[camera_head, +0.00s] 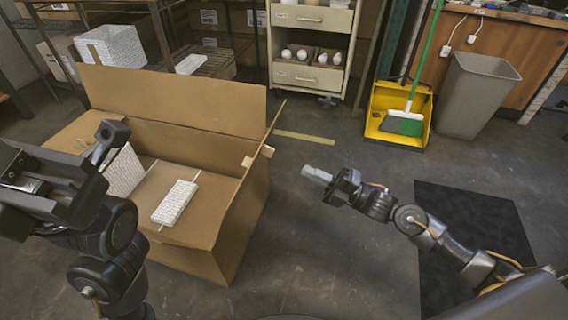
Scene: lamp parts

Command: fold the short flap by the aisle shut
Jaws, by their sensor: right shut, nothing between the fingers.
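A large open cardboard box (235,222) stands on the floor left of centre. Its right short flap (262,150), on the side of the open floor, stands up and shows nearly edge-on, with small pale pieces by it. The long back flap (170,100) stands upright, and the left short flap (70,136) is folded outward. My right gripper (312,173) is shut and empty, right of the box and apart from the flap, its fingertips pointing left. My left gripper (108,140) is over the box's left side; its finger opening cannot be made out.
Inside the box lie a white textured block (174,202) and another white piece (124,172). A drawer cabinet (311,50) stands behind. A yellow dustpan (398,115) with a broom and a grey bin (476,95) are at the back right.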

